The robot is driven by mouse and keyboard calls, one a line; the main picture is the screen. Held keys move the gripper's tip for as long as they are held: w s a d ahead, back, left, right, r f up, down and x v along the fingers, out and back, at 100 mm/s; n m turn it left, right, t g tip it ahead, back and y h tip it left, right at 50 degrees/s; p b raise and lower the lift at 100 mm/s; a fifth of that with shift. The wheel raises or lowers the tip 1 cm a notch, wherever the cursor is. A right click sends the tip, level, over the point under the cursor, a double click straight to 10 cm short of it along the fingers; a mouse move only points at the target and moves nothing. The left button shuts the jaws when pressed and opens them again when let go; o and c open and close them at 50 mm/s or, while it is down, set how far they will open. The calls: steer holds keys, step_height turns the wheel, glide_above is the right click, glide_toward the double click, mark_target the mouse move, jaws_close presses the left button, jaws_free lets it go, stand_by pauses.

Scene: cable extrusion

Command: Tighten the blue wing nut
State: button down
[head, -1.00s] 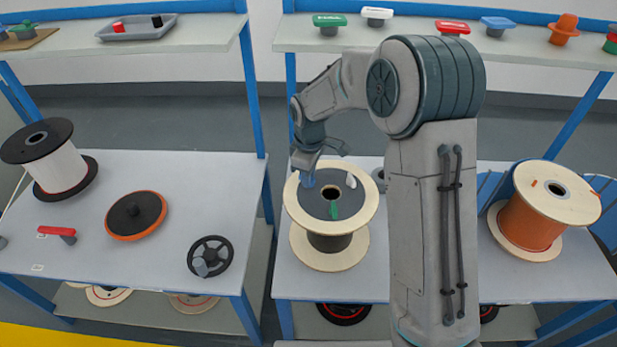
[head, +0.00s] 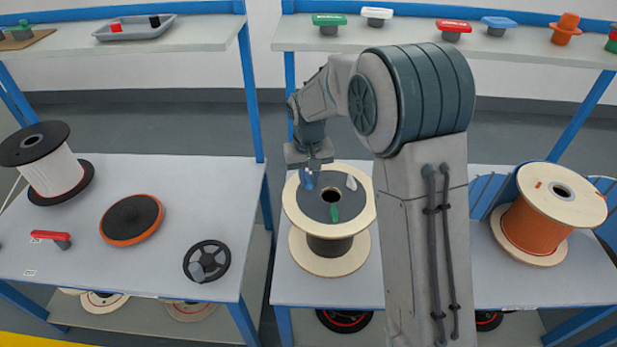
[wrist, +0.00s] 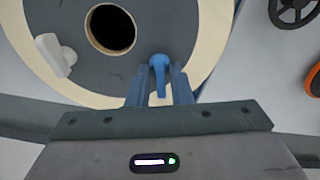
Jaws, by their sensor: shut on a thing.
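The blue wing nut (wrist: 159,68) sits on the dark grey top face of a spool, near its pale wooden rim. It also shows in the head view (head: 308,180). My gripper (wrist: 160,88) is at the wing nut, with its two fingers on either side of it and shut on it. In the head view my gripper (head: 309,168) comes down from above at the left back of the spool (head: 330,268). A white wing nut (wrist: 56,55) and a green wing nut (head: 334,213) are on the same face, around the central hole.
An orange spool (head: 535,222) stands at the right on the same table. The left table holds a black handwheel (head: 207,261), an orange-black disc (head: 132,219), a red-handled part (head: 50,237) and a white spool (head: 52,170). Shelves behind carry several coloured parts.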

mark_target(308, 181)
steer(key=m, duration=1.2)
steer(key=shift+d, duration=0.1)
stand_by(0.4)
steer(key=c, duration=1.3)
jaws_free()
steer(key=shift+c, duration=0.2)
step_height(308, 181, up, 14)
steer(key=shift+s+a+p, duration=0.25)
steer(key=shift+s+p, duration=0.15)
